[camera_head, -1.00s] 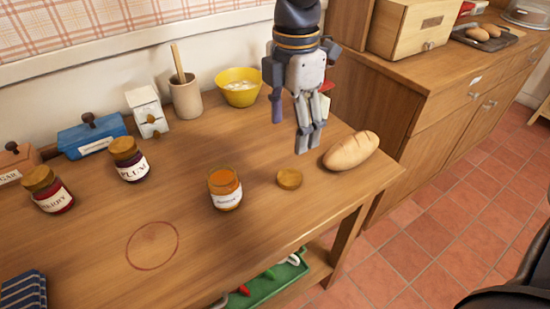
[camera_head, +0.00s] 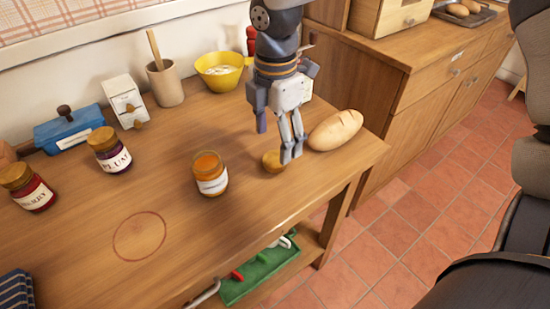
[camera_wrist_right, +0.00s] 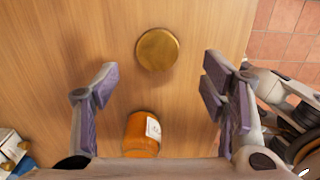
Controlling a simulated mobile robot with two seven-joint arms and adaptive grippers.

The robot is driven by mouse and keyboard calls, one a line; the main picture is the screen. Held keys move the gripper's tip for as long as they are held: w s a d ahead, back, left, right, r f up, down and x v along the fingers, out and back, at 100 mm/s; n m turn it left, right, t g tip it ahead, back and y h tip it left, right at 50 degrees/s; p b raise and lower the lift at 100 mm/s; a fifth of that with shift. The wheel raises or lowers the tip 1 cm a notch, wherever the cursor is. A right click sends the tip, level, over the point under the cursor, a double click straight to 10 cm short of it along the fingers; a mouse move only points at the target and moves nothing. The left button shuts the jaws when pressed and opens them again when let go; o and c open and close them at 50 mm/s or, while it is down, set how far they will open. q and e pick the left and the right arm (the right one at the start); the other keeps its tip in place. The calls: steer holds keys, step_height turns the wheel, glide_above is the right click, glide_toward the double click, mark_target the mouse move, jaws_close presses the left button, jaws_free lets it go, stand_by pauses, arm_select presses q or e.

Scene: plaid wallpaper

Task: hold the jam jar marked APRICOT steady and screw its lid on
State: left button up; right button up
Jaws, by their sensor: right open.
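The open jar of orange jam (camera_head: 210,174) stands upright on the wooden table without a lid. Its white label is too small to read. It also shows in the right wrist view (camera_wrist_right: 142,135), near the bottom. A round golden lid (camera_head: 271,162) lies flat on the table to the right of the jar, partly hidden by a finger in the head view. It shows whole in the right wrist view (camera_wrist_right: 158,50). My right gripper (camera_head: 277,140) points down above the lid, open and empty, its fingers (camera_wrist_right: 160,88) spread wide. My left gripper is not in view.
A loaf (camera_head: 335,130) lies close right of the lid. Lidded plum (camera_head: 110,150) and dark red (camera_head: 28,187) jars stand at left. A yellow bowl (camera_head: 220,71) and a crock (camera_head: 165,83) stand behind. A red circle (camera_head: 139,236) marks bare tabletop in front.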

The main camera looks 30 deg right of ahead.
mark_target(274, 160)
step_height(274, 160, down, 5)
steer(key=shift+w+a+f+b, duration=0.1)
steer(key=shift+w+b, duration=0.05)
steer(key=shift+b, duration=0.15)
steer(key=c, duration=0.7)
